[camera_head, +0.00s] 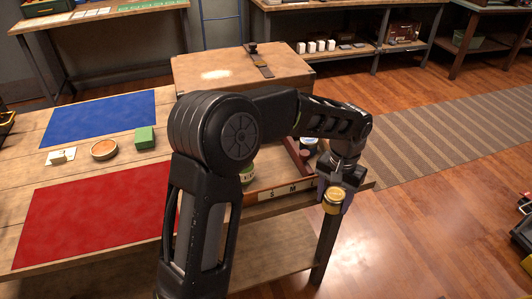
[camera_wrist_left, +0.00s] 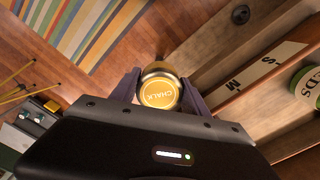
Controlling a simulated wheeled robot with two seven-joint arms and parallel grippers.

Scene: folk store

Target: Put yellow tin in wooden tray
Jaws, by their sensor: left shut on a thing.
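The yellow tin (camera_head: 333,200) is held by my left gripper (camera_head: 336,192) near the table's front right corner. In the left wrist view its round lid (camera_wrist_left: 158,92), marked CHALK, sits between the two fingers, which are shut on it. The wooden tray (camera_head: 265,197) lies on the table just left of the tin, partly hidden behind my left arm. Its label strip, with S and M readable, shows in the left wrist view (camera_wrist_left: 268,62). The tin is outside the tray. My right gripper is not in view.
A green-and-white tin (camera_head: 247,174) is at the tray, partly behind my arm; it also shows in the wrist view (camera_wrist_left: 309,84). A wooden chest (camera_head: 240,72) stands behind. Red (camera_head: 95,218) and blue (camera_head: 98,117) mats cover the left side. Open floor lies right.

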